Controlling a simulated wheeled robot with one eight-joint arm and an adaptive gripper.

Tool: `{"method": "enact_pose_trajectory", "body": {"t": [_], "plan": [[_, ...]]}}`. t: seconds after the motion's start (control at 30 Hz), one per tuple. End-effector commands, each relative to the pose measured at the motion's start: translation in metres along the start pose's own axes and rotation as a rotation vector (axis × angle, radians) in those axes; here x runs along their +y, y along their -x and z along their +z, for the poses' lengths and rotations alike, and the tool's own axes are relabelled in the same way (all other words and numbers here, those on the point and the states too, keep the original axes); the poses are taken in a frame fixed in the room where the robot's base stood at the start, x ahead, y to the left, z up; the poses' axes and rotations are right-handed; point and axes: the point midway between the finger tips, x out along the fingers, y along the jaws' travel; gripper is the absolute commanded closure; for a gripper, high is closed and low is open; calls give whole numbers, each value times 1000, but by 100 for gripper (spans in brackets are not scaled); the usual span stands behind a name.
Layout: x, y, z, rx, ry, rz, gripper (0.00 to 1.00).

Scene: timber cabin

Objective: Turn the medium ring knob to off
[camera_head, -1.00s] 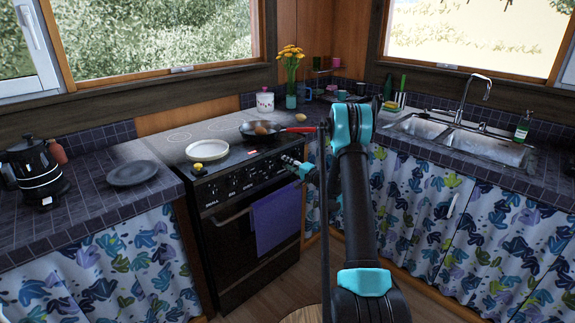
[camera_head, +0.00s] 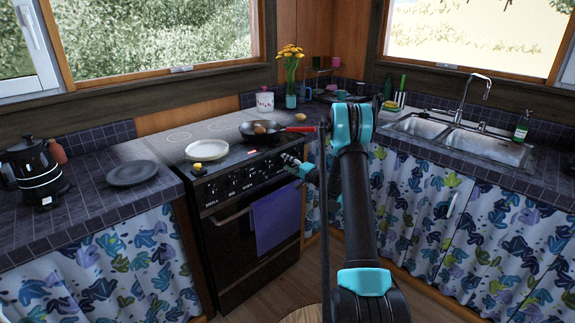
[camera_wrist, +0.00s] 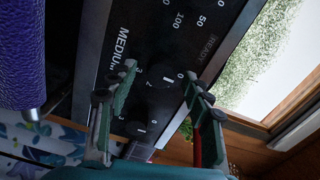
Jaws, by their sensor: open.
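In the wrist view the black stove panel appears turned on its side, with the white word MEDIUM on it. A dark knob (camera_wrist: 165,82) with a white line lies between the fingers of my gripper (camera_wrist: 158,76). The gripper is open, one fingertip on each side of this knob; I cannot tell whether either touches it. A second knob (camera_wrist: 138,128) with a white line is lower, also between the fingers. Which knob the word MEDIUM belongs to is not clear. In the head view my gripper is at the right end of the stove front (camera_head: 240,185).
A purple towel (camera_head: 274,220) hangs on the oven door; it also shows in the wrist view (camera_wrist: 20,55). A pan (camera_head: 259,131) with a red handle and a white plate (camera_head: 206,150) sit on the cooktop. A yellow-topped object (camera_head: 197,168) stands at its front edge.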

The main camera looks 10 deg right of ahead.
Motion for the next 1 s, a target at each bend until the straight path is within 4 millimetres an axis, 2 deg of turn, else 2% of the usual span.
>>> {"method": "enact_pose_trajectory", "body": {"t": [0.17, 0.4, 0.6, 0.8, 1.0], "plan": [[0, 22, -1, 3, 0, 1, 50], [0, 72, -1, 4, 0, 1, 50], [0, 104, -1, 2, 0, 1, 50], [0, 118, 0, 1, 0, 1, 50], [0, 119, 0, 0, 0, 0, 50]]}}
